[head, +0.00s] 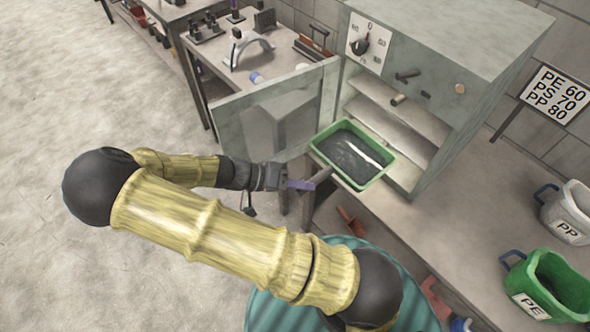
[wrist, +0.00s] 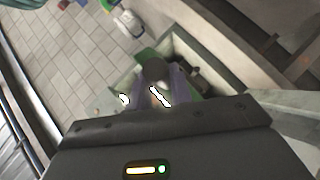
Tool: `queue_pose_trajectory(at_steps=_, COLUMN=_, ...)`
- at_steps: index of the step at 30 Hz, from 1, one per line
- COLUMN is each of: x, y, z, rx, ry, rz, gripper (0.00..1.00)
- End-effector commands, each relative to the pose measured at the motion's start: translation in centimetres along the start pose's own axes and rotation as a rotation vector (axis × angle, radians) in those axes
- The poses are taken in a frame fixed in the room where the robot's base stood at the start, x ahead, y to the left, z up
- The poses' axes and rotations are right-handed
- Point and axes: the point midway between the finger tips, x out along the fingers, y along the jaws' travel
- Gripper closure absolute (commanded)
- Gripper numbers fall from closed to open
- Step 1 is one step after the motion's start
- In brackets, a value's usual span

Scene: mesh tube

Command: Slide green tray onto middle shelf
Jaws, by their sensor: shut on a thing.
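The green tray (head: 384,178) has a green rim and a dark inside with a white streak. It is in front of the open cabinet (head: 465,50), with its far end at the opening. The cabinet has pale shelves, one of which is the upper shelf (head: 400,112); the tray hides part of those below. I cannot tell which shelf level the tray is at. My gripper (head: 309,185), with purple fingers, is shut on the tray's dark handle at the near left. In the wrist view the fingers flank the round handle end (wrist: 154,70), with green tray parts (wrist: 147,56) beyond.
The cabinet door (head: 275,110) stands open to the left, close to my gripper. A side table (head: 235,75) with tools is behind it. A green PE bin (head: 555,285) and a white PP bin (head: 570,212) stand right. The bench top between is largely clear.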

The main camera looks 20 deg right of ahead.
Motion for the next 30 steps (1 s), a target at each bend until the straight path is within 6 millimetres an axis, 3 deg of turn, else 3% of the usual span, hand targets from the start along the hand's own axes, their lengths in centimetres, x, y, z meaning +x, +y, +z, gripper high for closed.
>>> queue_pose_trajectory(at_steps=17, x=0.2, y=0.0, z=-0.2, rx=0.0, ry=0.003, rz=0.001, gripper=1.0)
queue_pose_trajectory(at_steps=30, x=2.5, y=-0.2, z=-2.3, rx=0.0, ry=0.002, rz=0.0, gripper=1.0)
